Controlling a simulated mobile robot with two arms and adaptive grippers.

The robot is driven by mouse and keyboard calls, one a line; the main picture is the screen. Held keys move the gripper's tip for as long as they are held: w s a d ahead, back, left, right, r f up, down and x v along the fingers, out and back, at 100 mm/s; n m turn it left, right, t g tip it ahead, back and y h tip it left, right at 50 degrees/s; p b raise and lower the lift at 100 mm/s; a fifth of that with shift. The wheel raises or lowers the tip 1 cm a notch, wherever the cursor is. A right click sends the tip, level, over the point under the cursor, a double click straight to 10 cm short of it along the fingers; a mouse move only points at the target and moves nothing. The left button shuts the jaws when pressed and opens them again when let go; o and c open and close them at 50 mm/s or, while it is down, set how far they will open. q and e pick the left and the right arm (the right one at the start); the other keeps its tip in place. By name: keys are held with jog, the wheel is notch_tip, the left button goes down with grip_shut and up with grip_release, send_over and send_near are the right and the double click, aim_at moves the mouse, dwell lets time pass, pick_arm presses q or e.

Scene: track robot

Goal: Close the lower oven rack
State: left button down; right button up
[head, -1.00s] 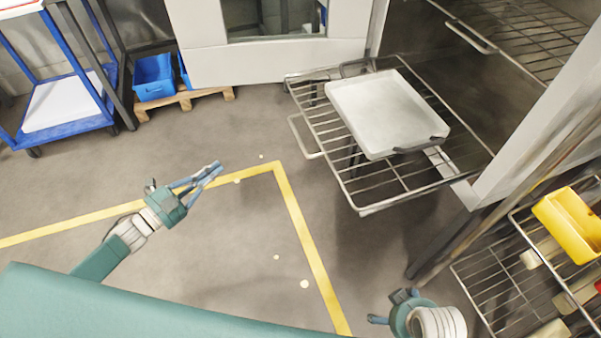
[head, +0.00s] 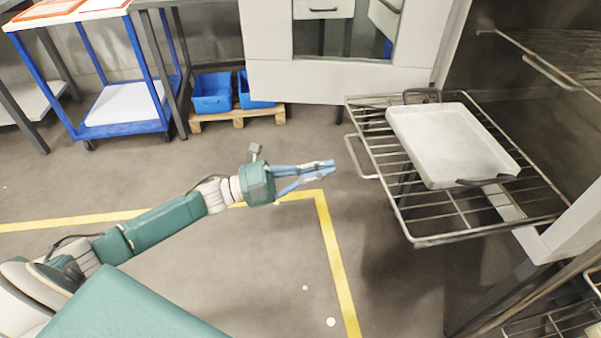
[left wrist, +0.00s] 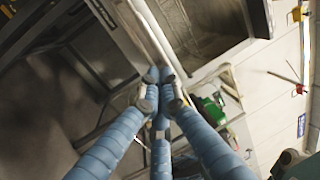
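The lower oven rack (head: 425,238) is a wire shelf pulled out of the oven at the right of the head view. A light grey tray (head: 450,145) with dark handles lies on it. A wire loop handle (head: 352,160) sticks out from the rack's left side. My left gripper (head: 328,167) has blue fingers that meet at their tips, with nothing seen between them. It is just left of the loop handle, apart from it in the head view. In the left wrist view its fingertips (left wrist: 159,76) are together near a pale bar. My right gripper is out of view.
An upper rack's rail (head: 540,65) shows inside the oven. Blue bins (head: 212,93) stand on a wooden pallet, beside a blue-framed cart (head: 125,128). Another wire rack (head: 560,320) is at the lower right. The floor with yellow lines is open left of the rack.

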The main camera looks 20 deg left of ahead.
pick_arm(q)
jog(key=shift+x, duration=1.9)
